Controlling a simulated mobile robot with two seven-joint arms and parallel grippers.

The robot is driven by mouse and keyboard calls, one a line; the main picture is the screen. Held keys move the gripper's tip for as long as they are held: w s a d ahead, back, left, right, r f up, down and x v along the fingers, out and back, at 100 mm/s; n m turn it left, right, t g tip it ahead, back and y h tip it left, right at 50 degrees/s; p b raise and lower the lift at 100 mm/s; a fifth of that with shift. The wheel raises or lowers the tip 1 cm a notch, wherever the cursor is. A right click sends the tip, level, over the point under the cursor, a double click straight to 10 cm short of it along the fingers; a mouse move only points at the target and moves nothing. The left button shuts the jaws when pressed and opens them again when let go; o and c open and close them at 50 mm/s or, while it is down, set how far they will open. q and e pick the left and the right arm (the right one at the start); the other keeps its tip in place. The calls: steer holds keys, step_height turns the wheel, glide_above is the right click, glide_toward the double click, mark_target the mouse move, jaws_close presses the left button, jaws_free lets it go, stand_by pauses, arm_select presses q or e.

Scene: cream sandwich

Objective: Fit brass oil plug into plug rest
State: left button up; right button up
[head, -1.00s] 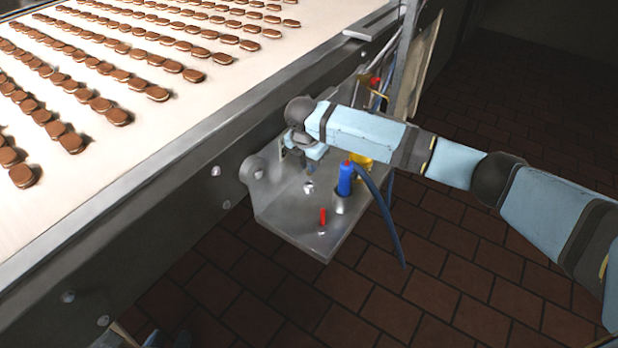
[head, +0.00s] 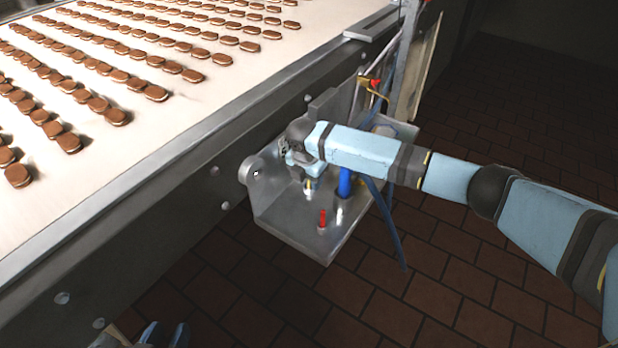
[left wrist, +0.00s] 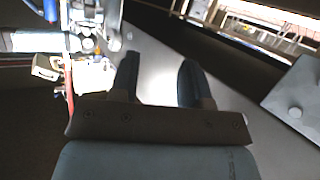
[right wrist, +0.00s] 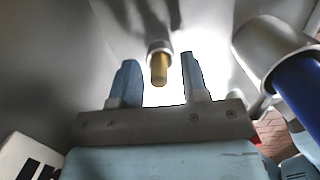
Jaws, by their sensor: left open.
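The brass plug (right wrist: 159,70) shows in the right wrist view as a gold cylinder in a silver collar (right wrist: 158,46), likely the plug rest. In the head view a small yellow and white spot (head: 309,185) shows there, on the metal shelf. My right gripper (head: 298,165) is over the shelf, its fingertips partly hidden by its own wrist. In the right wrist view its fingers (right wrist: 160,78) stand apart on either side of the plug, with gaps visible. My left gripper (head: 165,334) is at the bottom left of the head view. In the left wrist view its fingers (left wrist: 158,82) are open and empty.
A blue bottle (head: 345,182) with a hose stands in a silver cup beside the right gripper. A red peg (head: 322,218) stands near the shelf's front edge (head: 300,246). The conveyor (head: 180,105) with many sandwich biscuits runs along the left. Tiled floor lies below.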

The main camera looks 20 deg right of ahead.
steer(key=shift+r, duration=0.35)
arm_select(q)
steer(key=shift+s+a+f+g+y+p, duration=0.45)
steer(key=shift+a+f+p, duration=0.35)
steer(key=shift+p, duration=0.65)
arm_select(e)
step_height(320, 180, up, 12)
steer(key=s+a, duration=0.1)
steer(key=shift+a+f, duration=0.2)
steer(key=shift+f, duration=0.05)
arm_select(q)
steer(key=shift+d+f, duration=0.1)
steer(key=shift+d, duration=0.05)
steer(key=shift+s+g, duration=0.1)
steer(key=shift+g, duration=0.15)
arm_select(e)
steer(key=shift+r, duration=0.1)
